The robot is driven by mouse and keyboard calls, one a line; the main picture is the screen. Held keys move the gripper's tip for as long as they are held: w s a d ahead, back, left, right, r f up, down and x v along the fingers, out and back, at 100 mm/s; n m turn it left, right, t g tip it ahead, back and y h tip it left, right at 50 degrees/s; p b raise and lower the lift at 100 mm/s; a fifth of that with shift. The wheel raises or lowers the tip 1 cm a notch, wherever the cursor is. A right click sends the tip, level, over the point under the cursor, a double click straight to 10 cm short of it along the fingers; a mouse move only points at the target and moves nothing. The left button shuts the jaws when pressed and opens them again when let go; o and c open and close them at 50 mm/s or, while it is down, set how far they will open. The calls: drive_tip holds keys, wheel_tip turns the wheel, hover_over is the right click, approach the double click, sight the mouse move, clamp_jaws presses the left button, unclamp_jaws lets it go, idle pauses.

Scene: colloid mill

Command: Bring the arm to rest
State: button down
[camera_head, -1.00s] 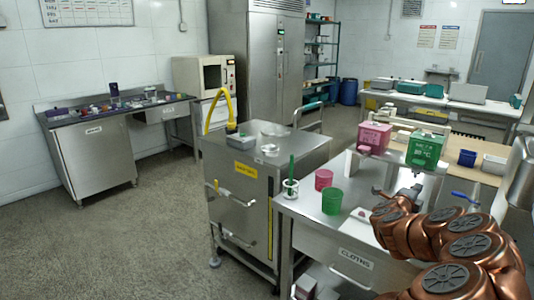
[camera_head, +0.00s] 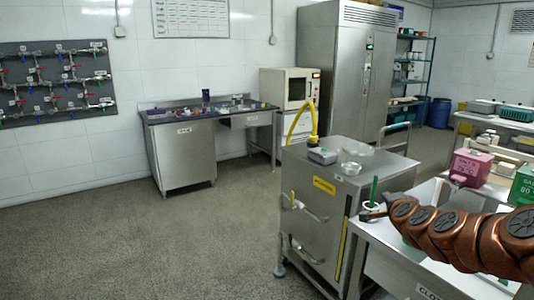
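My copper-coloured arm reaches in from the right edge, over the steel table (camera_head: 385,268) marked as holding cloths. My gripper (camera_head: 368,213) is at the arm's left end, small and dark, near the white holder with a green stick (camera_head: 374,188). I cannot tell whether it touches the holder, or whether its fingers are open or shut. No held object can be made out. A sliver of a green cup (camera_head: 410,241) shows below the arm; the pink cup is not visible.
A steel cabinet with a yellow hose (camera_head: 313,125) stands left of the table. A pink box (camera_head: 469,167) and a green box (camera_head: 525,185) are behind the arm. A steel bench (camera_head: 185,155) stands by the wall. The floor (camera_head: 140,240) at left is clear.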

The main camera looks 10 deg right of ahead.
drive_tip(key=s+a+f+n+g+y, duration=0.2)
drive_tip(key=s+a+n+y, duration=0.15)
drive_tip(key=a, duration=0.65)
drive_tip(key=s+a+f+n+g+y, duration=0.1)
drive_tip(key=s+a+n+g+y, duration=0.3)
drive_tip(key=a, duration=0.6)
drive_tip(key=s+a+f+n+g, duration=0.2)
drive_tip(key=s+a+f+n, duration=0.15)
drive_tip(key=s, duration=0.45)
drive_tip(key=s+a+f+n+g, duration=0.2)
drive_tip(key=s+a+f+n, duration=0.1)
drive_tip(key=s+a, duration=0.3)
drive_tip(key=s+d+f+n+g+h, duration=0.15)
drive_tip(key=s+g, duration=0.25)
drive_tip(key=s, duration=0.8)
drive_tip(key=s+d+f+n+g+h, duration=0.1)
drive_tip(key=s+d+n+g+h, duration=0.15)
drive_tip(key=s, duration=1.05)
wheel_tip(320, 180, up, 15)
drive_tip(key=p, duration=1.3)
drive_tip(key=shift+a+y+p, duration=0.3)
drive_tip(key=shift+y+p, duration=0.05)
drive_tip(key=shift+w+a+f, duration=0.1)
drive_tip(key=shift+a+f, duration=0.05)
